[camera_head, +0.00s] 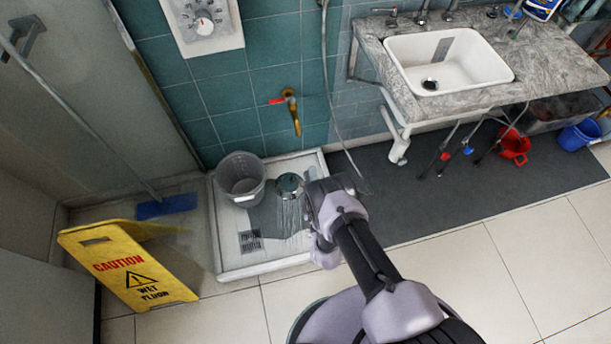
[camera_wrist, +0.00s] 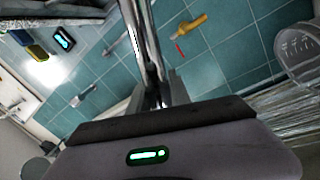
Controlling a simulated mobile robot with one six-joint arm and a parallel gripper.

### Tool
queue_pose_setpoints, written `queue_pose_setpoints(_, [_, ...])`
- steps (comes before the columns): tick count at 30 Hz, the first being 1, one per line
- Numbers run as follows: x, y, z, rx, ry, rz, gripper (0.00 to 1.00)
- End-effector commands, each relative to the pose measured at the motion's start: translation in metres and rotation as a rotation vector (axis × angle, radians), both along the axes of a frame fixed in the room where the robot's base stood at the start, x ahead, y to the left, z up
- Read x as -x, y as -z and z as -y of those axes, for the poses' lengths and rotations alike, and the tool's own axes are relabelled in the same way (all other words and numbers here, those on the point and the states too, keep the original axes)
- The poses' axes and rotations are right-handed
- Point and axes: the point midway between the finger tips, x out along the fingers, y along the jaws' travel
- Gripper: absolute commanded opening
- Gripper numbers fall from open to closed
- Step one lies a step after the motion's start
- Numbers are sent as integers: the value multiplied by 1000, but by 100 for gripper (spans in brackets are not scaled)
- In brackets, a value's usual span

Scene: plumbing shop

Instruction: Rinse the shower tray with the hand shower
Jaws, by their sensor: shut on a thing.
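The white shower tray (camera_head: 262,268) lies on the floor against the teal tiled wall, with a darker wet-looking patch and a square drain grate (camera_head: 250,240). My gripper (camera_head: 314,190) is over the tray's right side, shut on the chrome hand shower (camera_head: 289,184). The hand shower's round head faces down, and thin water streams fall from it onto the middle of the tray. In the wrist view my gripper's fingers (camera_wrist: 165,92) close around the chrome handle (camera_wrist: 143,35). The water streams show at the right there; the contact is partly hidden.
A grey bucket (camera_head: 241,181) stands in the tray's back left corner, left of the shower head. A brass tap (camera_head: 292,108) juts from the wall above. A yellow caution sign (camera_head: 130,265) stands left of the tray. The sink counter (camera_head: 525,80) is at right.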

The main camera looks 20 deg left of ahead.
Motion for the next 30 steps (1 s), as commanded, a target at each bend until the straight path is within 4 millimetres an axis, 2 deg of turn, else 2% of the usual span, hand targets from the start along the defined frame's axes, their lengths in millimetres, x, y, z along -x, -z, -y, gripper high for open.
queue_pose_setpoints(30, [-34, 0, 55, 0, 0, 1, 0])
